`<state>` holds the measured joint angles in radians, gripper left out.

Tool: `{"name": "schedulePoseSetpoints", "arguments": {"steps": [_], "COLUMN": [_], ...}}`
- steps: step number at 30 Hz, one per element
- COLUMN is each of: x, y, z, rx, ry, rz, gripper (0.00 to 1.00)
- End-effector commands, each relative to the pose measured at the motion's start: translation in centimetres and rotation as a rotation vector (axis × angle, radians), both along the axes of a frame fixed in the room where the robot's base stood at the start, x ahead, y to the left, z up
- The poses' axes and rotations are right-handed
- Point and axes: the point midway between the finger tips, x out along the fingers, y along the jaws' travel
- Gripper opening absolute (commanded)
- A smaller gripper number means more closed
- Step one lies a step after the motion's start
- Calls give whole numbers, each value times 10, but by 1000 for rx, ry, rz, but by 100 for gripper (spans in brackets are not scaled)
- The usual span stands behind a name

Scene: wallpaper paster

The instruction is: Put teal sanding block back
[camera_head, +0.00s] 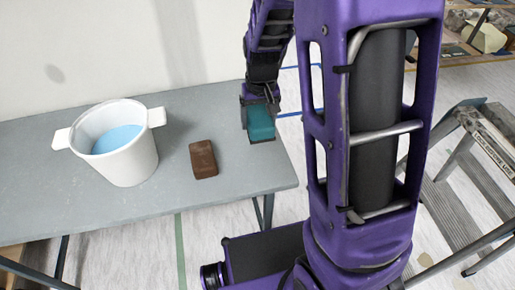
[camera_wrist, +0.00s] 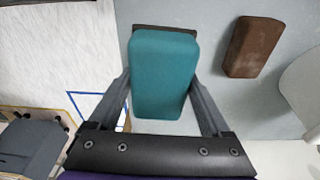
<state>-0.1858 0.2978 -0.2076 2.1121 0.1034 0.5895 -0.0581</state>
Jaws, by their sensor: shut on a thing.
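The teal sanding block (camera_head: 260,121) is held in my gripper (camera_head: 261,115), near the right end of the grey table. In the wrist view the teal sanding block (camera_wrist: 163,73) sits between the two fingers of my gripper (camera_wrist: 162,85), which are shut on it. A dark edge shows just past the block's far end. In the head view the block appears near the table's right edge; I cannot tell how high it is above the tabletop.
A brown block (camera_head: 203,159) lies on the grey table (camera_head: 95,205), left of my gripper. A white bucket (camera_head: 127,160) with blue liquid stands farther left. A step ladder (camera_head: 455,190) stands at the right. The table's front right corner is clear.

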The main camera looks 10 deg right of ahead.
Motion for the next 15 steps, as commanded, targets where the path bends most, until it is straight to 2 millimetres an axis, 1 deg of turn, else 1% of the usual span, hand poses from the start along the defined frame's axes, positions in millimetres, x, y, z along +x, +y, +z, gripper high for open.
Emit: {"name": "schedulePoseSetpoints", "arguments": {"steps": [3, 5, 12, 15], "x": [0, 0, -1, 0], "y": [0, 0, 0, 0], "z": [0, -4, -43, -51], "rx": [0, 0, 0, 0], "ry": [0, 1, 4, 2], "rz": [0, 0, 0, 1], "gripper": [24, 24, 24, 24]}}
